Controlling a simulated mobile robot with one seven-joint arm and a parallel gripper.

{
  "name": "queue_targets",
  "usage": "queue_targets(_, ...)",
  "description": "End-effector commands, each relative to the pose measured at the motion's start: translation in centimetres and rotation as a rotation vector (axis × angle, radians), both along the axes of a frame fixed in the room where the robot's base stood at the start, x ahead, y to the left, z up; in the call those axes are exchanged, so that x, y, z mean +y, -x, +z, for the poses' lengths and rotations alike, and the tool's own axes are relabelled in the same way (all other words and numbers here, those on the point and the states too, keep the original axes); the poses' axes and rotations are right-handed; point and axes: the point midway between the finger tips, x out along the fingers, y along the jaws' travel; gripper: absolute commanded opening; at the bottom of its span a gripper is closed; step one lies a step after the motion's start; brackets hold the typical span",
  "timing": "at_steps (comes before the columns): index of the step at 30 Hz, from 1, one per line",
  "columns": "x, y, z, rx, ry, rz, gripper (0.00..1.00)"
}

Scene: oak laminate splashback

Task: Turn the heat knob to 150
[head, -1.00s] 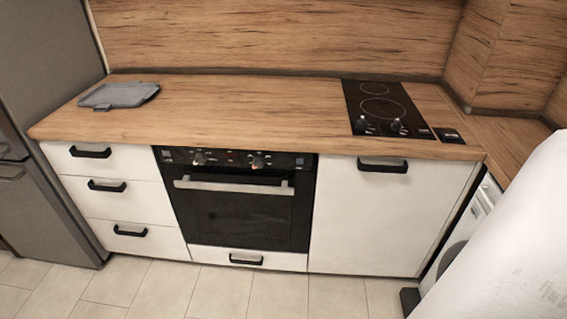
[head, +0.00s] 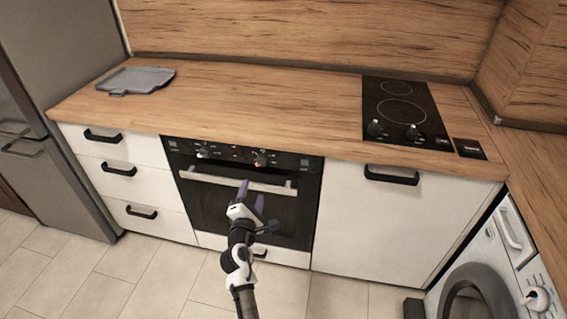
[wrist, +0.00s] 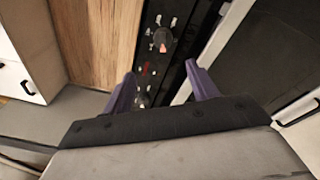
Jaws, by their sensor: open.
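The black oven (head: 215,195) has a control panel along its top with two knobs. The right knob (head: 261,159) carries a reddish mark. I cannot read their labels or settings. In the wrist view one knob (wrist: 162,41) with an orange-red mark shows on the dark panel, ahead of the space between my fingers. My gripper (head: 251,193) is open and empty in front of the oven, below the panel and apart from the knobs. Its two purple fingers also show spread in the wrist view (wrist: 160,72).
The oven's silver handle (head: 236,182) sticks out below the panel, close to my gripper. A cooktop (head: 400,108) with its own two knobs lies on the wooden counter (head: 260,95). A grey tray (head: 137,80) lies at the left. A washing machine (head: 510,240) stands at right.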

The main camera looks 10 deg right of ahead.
Motion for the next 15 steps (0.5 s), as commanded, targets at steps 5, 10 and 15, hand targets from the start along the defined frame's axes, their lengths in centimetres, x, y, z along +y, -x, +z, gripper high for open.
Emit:
queue_targets(5, -0.7, -1.0, -0.4, 0.011, 0.018, -0.013, 0.58)
queue_targets(10, -1.3, -3.9, -0.2, 0.010, 0.016, -0.012, 0.58)
queue_targets(15, -2.0, -7.3, -0.2, 0.009, 0.015, -0.010, 0.58)
